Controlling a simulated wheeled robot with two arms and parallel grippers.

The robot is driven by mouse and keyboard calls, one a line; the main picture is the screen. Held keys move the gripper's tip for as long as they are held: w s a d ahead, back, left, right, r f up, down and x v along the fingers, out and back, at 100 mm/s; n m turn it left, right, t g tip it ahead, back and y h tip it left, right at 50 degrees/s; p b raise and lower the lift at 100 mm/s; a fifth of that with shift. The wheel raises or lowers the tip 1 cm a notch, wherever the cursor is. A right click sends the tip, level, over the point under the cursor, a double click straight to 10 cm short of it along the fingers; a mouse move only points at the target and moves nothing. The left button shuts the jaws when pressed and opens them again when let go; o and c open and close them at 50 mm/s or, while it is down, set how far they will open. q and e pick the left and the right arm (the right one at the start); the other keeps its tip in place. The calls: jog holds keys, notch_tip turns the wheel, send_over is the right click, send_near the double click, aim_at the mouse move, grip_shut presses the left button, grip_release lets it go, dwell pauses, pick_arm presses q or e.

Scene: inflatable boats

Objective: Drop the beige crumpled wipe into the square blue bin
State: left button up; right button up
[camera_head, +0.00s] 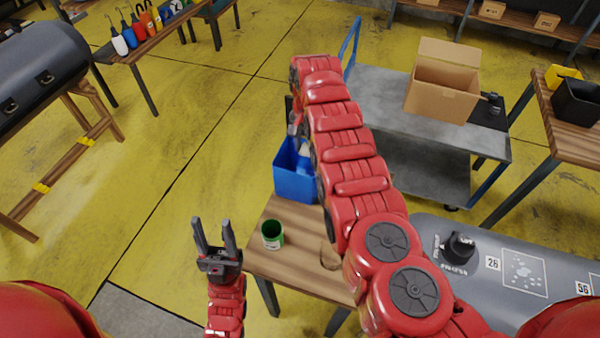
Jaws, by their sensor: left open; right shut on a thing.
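The square blue bin (295,186) stands at the far end of the wooden table, partly hidden behind my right arm. My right gripper (297,131) points down at the bin's opening and is mostly hidden by its own arm. It is shut on a small pale thing (305,148), which looks like the beige crumpled wipe, at the bin's mouth. I cannot tell how deep it sits. My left gripper (213,232) is open and empty, left of the table's edge.
A green can (272,235) stands on the wooden table (292,262). A brownish rounded thing (329,255) lies beside my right arm, partly hidden. A grey cart (385,105) with an open cardboard box (443,85) stands behind. A grey inflatable boat (500,255) is at right.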

jog(key=shift+s, duration=0.15)
jog(key=o, duration=1.4)
jog(key=shift+c, duration=0.2)
jog(key=shift+r, duration=0.1)
jog(key=shift+r, duration=0.3)
notch_tip(320, 180, up, 17)
jog(key=p, duration=0.3)
jog(key=shift+f, duration=0.2)
